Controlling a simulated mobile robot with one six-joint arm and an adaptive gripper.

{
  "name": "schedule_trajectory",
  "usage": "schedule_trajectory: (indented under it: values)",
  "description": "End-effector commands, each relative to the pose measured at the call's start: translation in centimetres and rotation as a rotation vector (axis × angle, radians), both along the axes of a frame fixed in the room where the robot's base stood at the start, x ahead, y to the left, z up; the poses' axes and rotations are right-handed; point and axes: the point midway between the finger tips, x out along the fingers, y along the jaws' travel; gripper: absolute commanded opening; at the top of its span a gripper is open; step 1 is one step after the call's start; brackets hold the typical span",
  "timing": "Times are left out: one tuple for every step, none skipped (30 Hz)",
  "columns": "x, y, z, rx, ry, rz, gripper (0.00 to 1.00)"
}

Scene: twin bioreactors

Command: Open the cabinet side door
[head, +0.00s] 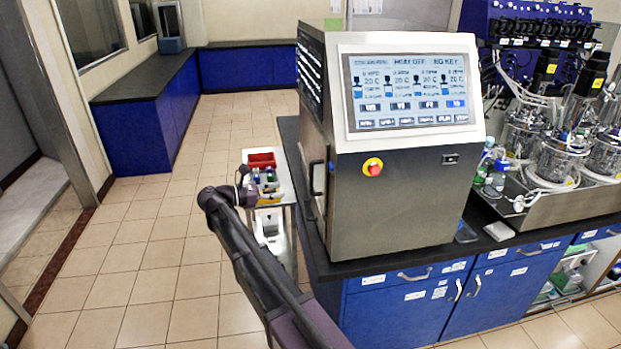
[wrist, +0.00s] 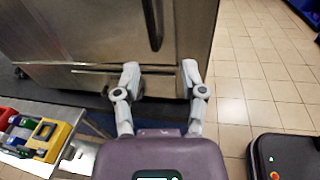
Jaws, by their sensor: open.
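The steel cabinet (head: 400,200) stands on the dark bench top, with a screen on its sloped front. Its side door is on the left face, with a black vertical handle (head: 316,180). In the wrist view the steel side door (wrist: 100,35) fills the upper left, and the black handle (wrist: 153,22) is at top centre. My gripper (wrist: 161,75) is open and empty, its two grey fingers spread apart below the handle and in front of the cabinet's lower edge. It is apart from the handle. The door looks shut. In the head view my gripper is small beside the cart.
A white cart (head: 262,220) with a red bin (head: 262,160) and bottles stands left of the bench; it also shows in the wrist view (wrist: 85,150). A red stop button (head: 372,167) is on the cabinet's front. The tiled floor at left is clear. Glass reactors (head: 560,155) stand right.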

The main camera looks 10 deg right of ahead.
Motion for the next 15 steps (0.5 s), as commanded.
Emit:
schedule_trajectory:
  values:
    - [0.6, 0.9, 0.5, -0.032, 0.016, 0.006, 0.54]
    - [0.7, 1.2, 0.7, -0.047, 0.025, 0.008, 0.54]
    - [0.8, 1.6, 1.0, -0.064, 0.034, 0.010, 0.54]
    - [0.9, 1.8, 1.1, -0.073, 0.041, 0.011, 0.54]
    - [0.9, 1.9, 1.2, -0.080, 0.043, 0.012, 0.54]
    - [0.9, 2.1, 1.3, -0.088, 0.047, 0.012, 0.54]
    - [0.9, 2.1, 1.4, -0.090, 0.048, 0.013, 0.54]
    - [0.9, 2.1, 1.4, -0.092, 0.049, 0.013, 0.54]
    - [0.9, 2.1, 1.4, -0.092, 0.050, 0.013, 0.54]
    - [0.9, 2.1, 1.4, -0.092, 0.050, 0.013, 0.54]
    - [0.9, 2.1, 1.4, -0.092, 0.049, 0.013, 0.54]
    - [0.9, 2.1, 1.4, -0.091, 0.049, 0.013, 0.54]
    - [0.8, 2.1, 1.4, -0.091, 0.049, 0.013, 0.54]
    - [0.8, 2.1, 1.4, -0.091, 0.049, 0.013, 0.54]
    - [0.8, 2.1, 1.4, -0.090, 0.048, 0.013, 0.54]
